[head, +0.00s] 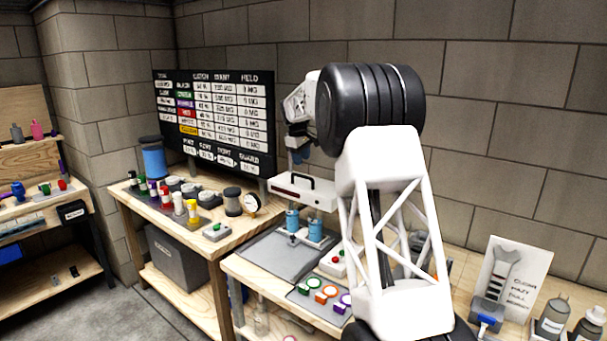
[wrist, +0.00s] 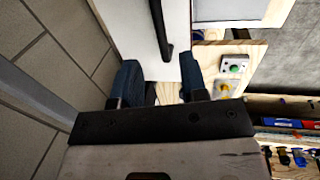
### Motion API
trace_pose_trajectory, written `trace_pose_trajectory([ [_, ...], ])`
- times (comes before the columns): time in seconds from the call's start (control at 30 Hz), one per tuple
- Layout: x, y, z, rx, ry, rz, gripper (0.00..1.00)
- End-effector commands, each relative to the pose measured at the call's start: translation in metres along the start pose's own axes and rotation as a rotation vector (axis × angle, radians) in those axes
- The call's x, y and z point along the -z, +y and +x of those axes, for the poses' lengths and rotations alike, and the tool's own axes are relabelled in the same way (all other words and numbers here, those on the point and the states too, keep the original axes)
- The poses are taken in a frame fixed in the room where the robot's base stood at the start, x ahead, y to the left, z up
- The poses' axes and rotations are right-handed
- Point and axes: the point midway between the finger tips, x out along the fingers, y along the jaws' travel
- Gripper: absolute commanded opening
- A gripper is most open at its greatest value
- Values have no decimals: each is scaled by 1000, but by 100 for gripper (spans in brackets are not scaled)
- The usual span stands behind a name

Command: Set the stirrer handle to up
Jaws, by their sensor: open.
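The stirrer is a white box-shaped head (head: 318,194) with a black handle (head: 293,178) on its top and blue jars (head: 292,220) below it. The handle appears raised above the white box in the head view. In the wrist view the black handle (wrist: 160,28) runs as a bar along the white surface (wrist: 131,35), ahead of the fingers. My gripper (wrist: 158,80) is open with nothing seen between its fingers. In the head view my gripper (head: 298,157) hangs just above the stirrer and handle. I cannot tell whether it touches them.
A black board (head: 213,118) stands behind on the left. The left table carries a blue container (head: 152,158), several small bottles and a gauge (head: 251,204). A grey block wall is close behind the stirrer.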

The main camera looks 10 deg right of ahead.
Motion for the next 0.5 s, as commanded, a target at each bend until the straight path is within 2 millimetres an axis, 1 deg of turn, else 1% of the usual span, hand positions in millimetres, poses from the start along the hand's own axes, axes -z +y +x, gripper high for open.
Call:
trace_pose_trajectory([
  [0.5, 0, 0, 58, 0, -1, 1, 40],
])
